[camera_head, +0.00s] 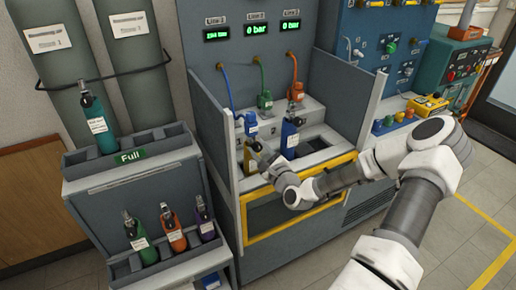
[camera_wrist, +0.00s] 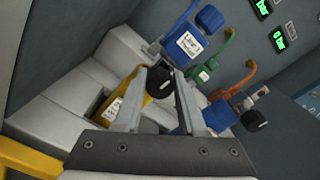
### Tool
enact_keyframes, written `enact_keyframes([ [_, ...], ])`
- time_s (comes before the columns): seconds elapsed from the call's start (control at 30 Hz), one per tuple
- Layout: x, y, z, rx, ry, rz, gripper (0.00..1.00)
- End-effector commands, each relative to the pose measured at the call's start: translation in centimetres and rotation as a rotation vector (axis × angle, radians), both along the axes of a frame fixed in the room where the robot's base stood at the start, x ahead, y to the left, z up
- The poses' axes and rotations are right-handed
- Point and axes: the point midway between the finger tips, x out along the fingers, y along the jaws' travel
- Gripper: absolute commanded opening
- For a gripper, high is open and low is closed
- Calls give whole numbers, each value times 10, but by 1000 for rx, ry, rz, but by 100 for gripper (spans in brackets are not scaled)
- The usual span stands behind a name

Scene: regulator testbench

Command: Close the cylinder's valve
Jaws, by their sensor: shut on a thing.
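A yellow cylinder (camera_wrist: 127,98) with a white label stands in the left slot of the bench, partly hidden by my gripper. Its black valve knob (camera_wrist: 160,82) sits between my fingers. My gripper (camera_wrist: 161,92) is shut on this knob; in the head view my gripper (camera_head: 262,154) is at the bench's left slot, below the blue regulator (camera_head: 250,125). The blue regulator also shows in the wrist view (camera_wrist: 186,44), just above the knob. A blue cylinder (camera_head: 289,138) stands upright to the right, with its own black knob (camera_wrist: 253,120).
Green (camera_head: 264,100) and orange (camera_head: 295,92) regulators hang on hoses at the back wall. Displays above read 0 bar in the middle and right; the left display (camera_head: 216,35) is unclear. A rack (camera_head: 85,182) of cylinders stands left. A yellow-edged front rail (camera_head: 300,172) borders the bench.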

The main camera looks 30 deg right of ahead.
Motion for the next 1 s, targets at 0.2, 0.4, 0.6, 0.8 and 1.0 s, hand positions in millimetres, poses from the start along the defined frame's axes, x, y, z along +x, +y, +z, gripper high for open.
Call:
enact_keyframes([
  [0.2,0,1,0,2,1,1,62],
  [0.4,0,1,0,1,1,1,70],
  [0.6,-3,0,0,1,1,0,70],
  [0.8,-30,-1,0,3,2,-2,70],
  [1.0,-79,-4,-1,3,3,-4,70],
])
